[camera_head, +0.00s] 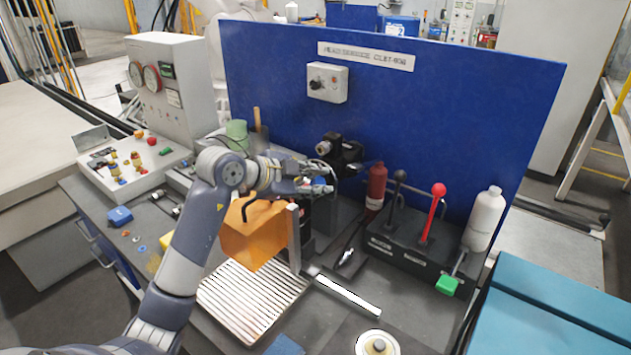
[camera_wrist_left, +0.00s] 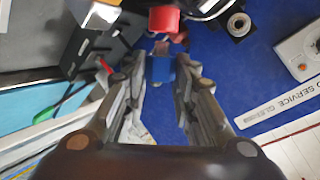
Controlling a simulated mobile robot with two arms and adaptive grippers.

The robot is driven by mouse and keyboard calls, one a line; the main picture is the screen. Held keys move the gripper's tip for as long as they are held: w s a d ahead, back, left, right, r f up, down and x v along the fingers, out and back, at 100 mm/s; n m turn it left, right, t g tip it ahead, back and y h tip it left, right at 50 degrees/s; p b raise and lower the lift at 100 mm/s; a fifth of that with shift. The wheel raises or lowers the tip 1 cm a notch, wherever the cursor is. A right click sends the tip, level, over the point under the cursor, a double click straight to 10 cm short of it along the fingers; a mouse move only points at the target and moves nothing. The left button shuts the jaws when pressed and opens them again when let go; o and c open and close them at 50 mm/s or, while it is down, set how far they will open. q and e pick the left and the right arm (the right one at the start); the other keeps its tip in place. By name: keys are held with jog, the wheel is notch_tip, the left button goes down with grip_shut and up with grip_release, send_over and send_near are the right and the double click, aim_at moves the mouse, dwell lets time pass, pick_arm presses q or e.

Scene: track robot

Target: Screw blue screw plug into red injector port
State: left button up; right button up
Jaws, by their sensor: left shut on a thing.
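My left gripper (camera_head: 312,186) reaches in from the left over the orange block on the bench. In the left wrist view its fingers (camera_wrist_left: 160,88) are closed on the blue screw plug (camera_wrist_left: 159,70), which sits between the fingertips. A red cylindrical part (camera_wrist_left: 164,20), seemingly the red injector port, shows just beyond the plug. A gap appears between plug and red part, but I cannot tell its depth. In the head view the plug and port are hard to make out among gripper, cables and fittings. My right gripper is not in view.
An orange block (camera_head: 254,236) stands below the gripper beside a white ribbed mat (camera_head: 246,300). A blue upright panel (camera_head: 440,120) closes off the back. A red bottle (camera_head: 376,186), a black lever box (camera_head: 410,240) and a white bottle (camera_head: 485,218) stand to the right.

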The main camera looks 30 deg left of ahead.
pick_arm(q)
jog(key=shift+w+a+f+b, duration=0.1)
jog(key=shift+a+f+b, duration=0.3)
jog(key=shift+a+f, duration=0.3)
jog(key=o, duration=1.1)
jog(key=shift+o, duration=0.2)
jog(key=v, duration=1.2)
